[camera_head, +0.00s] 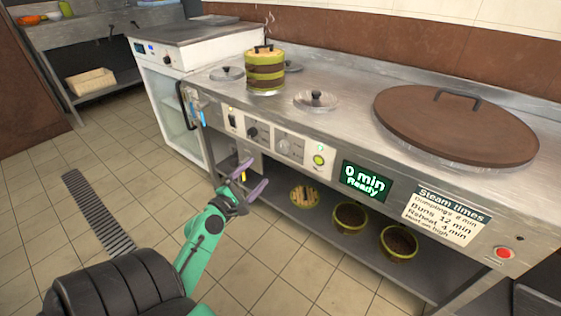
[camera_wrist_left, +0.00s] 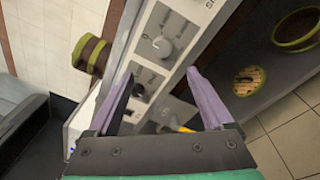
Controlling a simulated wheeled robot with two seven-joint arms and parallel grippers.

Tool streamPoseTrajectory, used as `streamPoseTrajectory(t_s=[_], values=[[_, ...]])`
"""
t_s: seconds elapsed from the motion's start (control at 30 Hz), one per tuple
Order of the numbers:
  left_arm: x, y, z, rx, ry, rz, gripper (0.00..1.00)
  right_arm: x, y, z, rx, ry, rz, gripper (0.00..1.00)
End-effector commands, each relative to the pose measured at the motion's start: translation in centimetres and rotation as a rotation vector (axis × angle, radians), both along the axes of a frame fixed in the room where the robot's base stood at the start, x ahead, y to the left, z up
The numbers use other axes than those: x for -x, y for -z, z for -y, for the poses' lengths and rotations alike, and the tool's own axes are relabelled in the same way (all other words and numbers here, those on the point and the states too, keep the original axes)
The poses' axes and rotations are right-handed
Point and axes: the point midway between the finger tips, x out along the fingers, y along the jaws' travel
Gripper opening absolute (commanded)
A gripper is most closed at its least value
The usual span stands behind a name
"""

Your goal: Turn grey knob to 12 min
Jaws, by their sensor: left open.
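The grey knob (camera_head: 283,144) sits on the pale control panel on the counter's front, right of a black knob (camera_head: 252,132). In the left wrist view the grey knob (camera_wrist_left: 162,46) shows just beyond the fingertips, and the black knob (camera_wrist_left: 137,90) is by the left finger. My left gripper (camera_head: 255,177) is open and empty, in front of and below the panel, apart from the knobs. The display (camera_head: 366,181) reads "0 min Ready". The steam times sign (camera_head: 445,215) lists "Buns 12 min". My right gripper is not in view.
A green lit button (camera_head: 319,160) is right of the grey knob. A steaming green-and-brown steamer (camera_head: 265,70) and a large brown lid (camera_head: 456,126) are on the counter. Baskets (camera_head: 349,218) stand on the lower shelf.

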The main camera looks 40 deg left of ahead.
Motion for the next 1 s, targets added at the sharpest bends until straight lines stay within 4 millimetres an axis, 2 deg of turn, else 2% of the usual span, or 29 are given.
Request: streamPoseTrajectory(t_s=[0.1,0.23,0.4,0.5,0.63,0.87,0.9,0.97,1.0], values=[[-2.3,-0.7,-0.3,-0.002,0.000,0.002,0.85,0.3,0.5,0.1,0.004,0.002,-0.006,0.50],[-5.7,-0.5,-0.8,-0.001,0.000,0.002,0.85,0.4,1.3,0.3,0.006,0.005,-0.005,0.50],[-10.2,-0.2,-1.4,-0.004,0.001,-0.001,0.85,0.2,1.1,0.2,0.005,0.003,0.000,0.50],[-12.1,-0.1,-1.7,-0.005,0.001,-0.002,0.85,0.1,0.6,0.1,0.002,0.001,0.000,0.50],[-13.5,-0.1,-1.9,-0.005,0.001,-0.005,0.85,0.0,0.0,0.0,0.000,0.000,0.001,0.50],[-13.7,-0.2,-1.9,-0.006,0.002,-0.006,0.85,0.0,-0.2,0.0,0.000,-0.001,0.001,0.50],[-13.7,-0.2,-1.9,-0.006,0.001,-0.005,0.81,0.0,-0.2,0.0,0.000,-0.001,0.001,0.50],[-13.7,-0.1,-1.9,-0.006,0.002,-0.006,0.58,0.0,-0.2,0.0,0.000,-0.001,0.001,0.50],[-13.7,-0.1,-1.9,-0.006,0.001,-0.005,0.43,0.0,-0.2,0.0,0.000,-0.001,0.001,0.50]])
